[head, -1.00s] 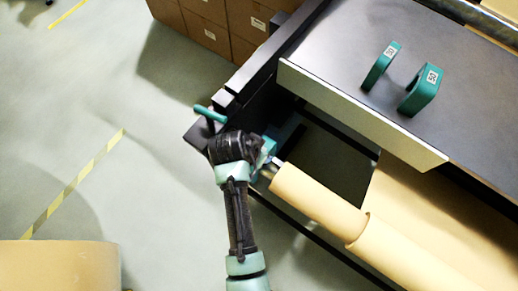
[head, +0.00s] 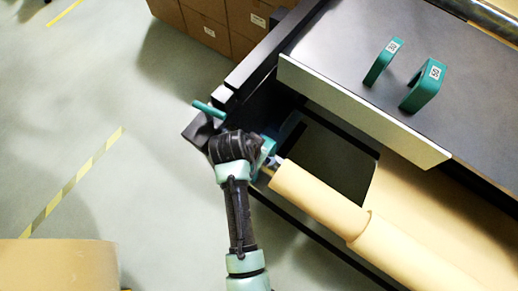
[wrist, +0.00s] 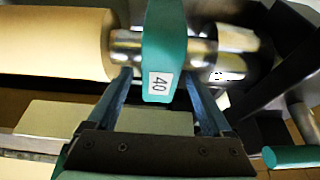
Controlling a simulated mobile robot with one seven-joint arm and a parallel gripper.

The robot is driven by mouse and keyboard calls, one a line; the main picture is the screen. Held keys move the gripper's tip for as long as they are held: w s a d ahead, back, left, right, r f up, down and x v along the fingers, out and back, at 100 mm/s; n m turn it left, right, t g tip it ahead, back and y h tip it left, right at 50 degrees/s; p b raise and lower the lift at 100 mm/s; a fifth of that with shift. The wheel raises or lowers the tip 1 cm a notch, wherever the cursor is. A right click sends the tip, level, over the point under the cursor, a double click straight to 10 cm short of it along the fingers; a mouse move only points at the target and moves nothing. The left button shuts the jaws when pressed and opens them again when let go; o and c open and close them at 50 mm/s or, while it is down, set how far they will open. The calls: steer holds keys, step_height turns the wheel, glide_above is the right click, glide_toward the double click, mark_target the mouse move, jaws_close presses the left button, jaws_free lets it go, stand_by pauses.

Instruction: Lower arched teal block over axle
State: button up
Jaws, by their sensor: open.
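In the wrist view a teal block (wrist: 163,48) with a white label reading 40 sits across the shiny metal axle (wrist: 228,45), just beside the end of the kraft roll (wrist: 55,42). My gripper (wrist: 158,76) is open, with one finger on each side of the block and a gap visible on both sides. The block's arch and how deep it sits on the axle are hidden. In the head view my gripper (head: 266,158) is at the roll's axle end and mostly covers that spot; the roll (head: 318,197) runs down to the right.
Two more teal arched blocks, a thinner one (head: 383,62) and a thicker one (head: 424,87), stand on the dark machine top (head: 350,30). A pale panel (head: 360,108) edges that top. A teal handle (head: 208,109) sticks out near my wrist. Cardboard boxes (head: 205,22) stand behind.

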steer(key=v, duration=1.3)
steer(key=shift+w+d+r, duration=0.1)
steer(key=shift+w, duration=0.1)
steer(key=w+r+n+t+y, duration=0.2)
steer(key=w+r+t, duration=0.4)
steer(key=w+r, duration=0.65)
step_height(320, 180, up, 20)
steer(key=w+n+t, duration=0.2)
steer(key=t, duration=0.5)
steer(key=s+d+r+n+t, duration=0.1)
steer(key=s+r+t, duration=0.2)
steer(key=r, duration=0.6)
steer(key=s+d+r+n+t, duration=0.1)
steer(key=s+r+t, duration=0.3)
steer(key=r, duration=0.5)
steer(key=s+d+r+n+t, duration=0.1)
steer(key=s+r+t, duration=0.2)
steer(key=r, duration=0.6)
steer(key=shift+s+t+y, duration=0.3)
steer(key=shift+s+y, duration=0.1)
steer(key=shift+s, duration=0.8)
